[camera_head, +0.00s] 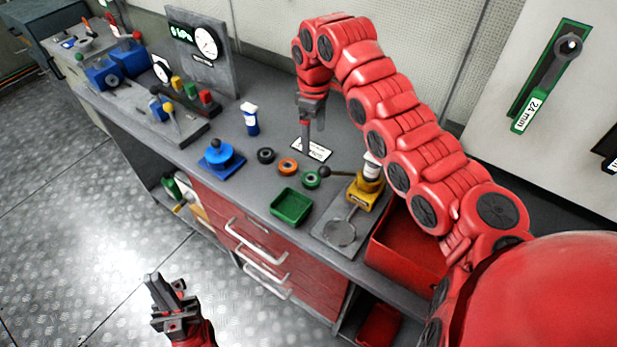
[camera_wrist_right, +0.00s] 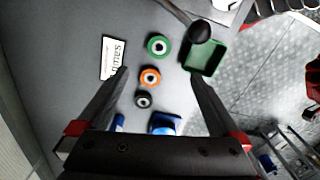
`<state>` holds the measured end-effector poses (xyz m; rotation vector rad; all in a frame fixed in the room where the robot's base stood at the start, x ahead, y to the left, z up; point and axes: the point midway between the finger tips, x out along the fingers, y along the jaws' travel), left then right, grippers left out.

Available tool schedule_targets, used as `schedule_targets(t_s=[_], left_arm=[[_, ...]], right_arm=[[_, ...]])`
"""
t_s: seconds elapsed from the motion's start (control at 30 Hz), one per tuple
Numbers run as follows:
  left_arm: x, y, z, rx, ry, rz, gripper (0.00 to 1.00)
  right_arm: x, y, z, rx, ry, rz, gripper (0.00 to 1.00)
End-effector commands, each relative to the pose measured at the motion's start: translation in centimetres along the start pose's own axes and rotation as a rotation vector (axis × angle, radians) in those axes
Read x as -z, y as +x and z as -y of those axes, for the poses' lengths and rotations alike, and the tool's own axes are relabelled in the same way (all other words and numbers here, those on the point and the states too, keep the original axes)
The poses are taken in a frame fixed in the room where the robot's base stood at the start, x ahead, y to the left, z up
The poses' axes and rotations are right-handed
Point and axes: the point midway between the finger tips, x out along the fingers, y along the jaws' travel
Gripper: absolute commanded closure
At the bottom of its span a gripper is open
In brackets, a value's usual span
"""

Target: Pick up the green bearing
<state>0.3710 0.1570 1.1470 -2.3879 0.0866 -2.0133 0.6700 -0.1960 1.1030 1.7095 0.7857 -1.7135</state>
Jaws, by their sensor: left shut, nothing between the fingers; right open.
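The green bearing (camera_head: 311,180) lies on the grey bench top beside an orange bearing (camera_head: 288,167) and a black one (camera_head: 266,155), in a row. In the right wrist view the green bearing (camera_wrist_right: 158,46) is ahead of the fingertips, with the orange bearing (camera_wrist_right: 150,77) and the black bearing (camera_wrist_right: 142,100) nearer. My right gripper (camera_head: 312,138) is open and empty above the bench, behind the bearings by a white label card. It also shows in the wrist view (camera_wrist_right: 158,73). My left gripper (camera_head: 166,281) is shut and empty, low in front of the bench over the floor.
A green tray (camera_head: 291,207) stands just in front of the green bearing. A yellow press (camera_head: 363,195) with a black-knobbed lever is close on its right. A blue fixture (camera_head: 221,159) and a blue-and-white bottle (camera_head: 251,120) stand to the left. A red bin (camera_head: 405,250) is at right.

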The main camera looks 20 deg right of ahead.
Motion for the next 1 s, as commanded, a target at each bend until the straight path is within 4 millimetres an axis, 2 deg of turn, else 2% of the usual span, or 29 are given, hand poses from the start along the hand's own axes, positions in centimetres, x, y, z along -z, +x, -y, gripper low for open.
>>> schedule_targets(t_s=[0.13,0.53,0.8,1.0], left_arm=[[0.1,0.3,0.0,0.0,0.0,0.0,1.0],[0.1,0.8,0.0,0.0,0.0,0.0,1.0],[0.4,2.5,0.1,0.0,0.0,0.0,1.0],[0.6,3.5,0.2,0.0,0.0,0.0,1.0]], right_arm=[[-0.1,1.3,0.1,0.006,-0.002,0.005,0.0],[0.1,7.3,0.2,0.006,-0.001,0.001,0.0],[-0.1,11.2,0.0,0.004,0.001,0.003,0.0],[0.1,12.4,0.0,0.002,-0.001,0.003,0.0]])
